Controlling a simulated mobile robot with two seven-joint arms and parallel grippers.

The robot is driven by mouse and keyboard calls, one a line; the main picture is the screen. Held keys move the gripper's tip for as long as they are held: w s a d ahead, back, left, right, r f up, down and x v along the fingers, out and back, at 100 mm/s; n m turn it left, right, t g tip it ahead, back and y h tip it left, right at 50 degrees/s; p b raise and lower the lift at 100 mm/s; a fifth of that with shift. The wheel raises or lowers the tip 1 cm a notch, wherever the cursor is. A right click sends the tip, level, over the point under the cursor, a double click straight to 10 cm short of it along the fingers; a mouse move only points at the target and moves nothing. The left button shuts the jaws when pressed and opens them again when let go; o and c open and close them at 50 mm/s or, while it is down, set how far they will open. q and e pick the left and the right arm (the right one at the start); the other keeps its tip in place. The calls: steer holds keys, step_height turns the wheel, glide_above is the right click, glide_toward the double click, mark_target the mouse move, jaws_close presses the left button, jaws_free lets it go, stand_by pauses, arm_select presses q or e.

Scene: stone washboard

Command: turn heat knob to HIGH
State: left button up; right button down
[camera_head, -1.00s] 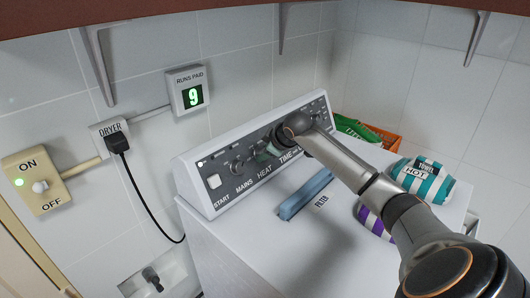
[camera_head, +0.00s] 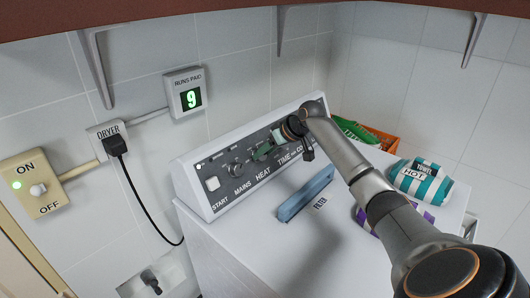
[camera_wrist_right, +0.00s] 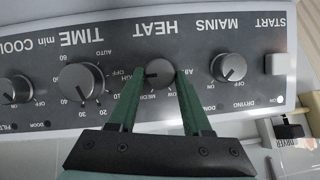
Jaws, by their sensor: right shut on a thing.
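The grey dryer panel carries a round dark HEAT knob (camera_wrist_right: 160,73), shown upside down in the right wrist view. The two green fingers of my right gripper (camera_wrist_right: 160,76) are on either side of this knob and shut on it. A pale pointer line on the knob seems to point left in that view, on the side of the HIGH label; its exact setting is hard to read. In the head view my right gripper (camera_head: 263,152) reaches the panel above the HEAT label, and the knob is largely hidden by it. My left gripper is not in view.
The MAINS knob (camera_wrist_right: 228,68) and TIME knob (camera_wrist_right: 83,81) flank the HEAT knob closely. A blue filter handle (camera_head: 305,194) rises from the white dryer top. Striped towels (camera_head: 421,182) and an orange crate (camera_head: 385,140) are to the right.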

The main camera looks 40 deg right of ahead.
stand_by(0.5)
steer(key=shift+c, duration=1.7)
jaws_free()
steer(key=b+v, duration=0.2)
steer(key=v, duration=1)
steer(key=shift+s, duration=0.2)
steer(key=shift+d+r, duration=0.1)
steer(key=shift+r, duration=0.05)
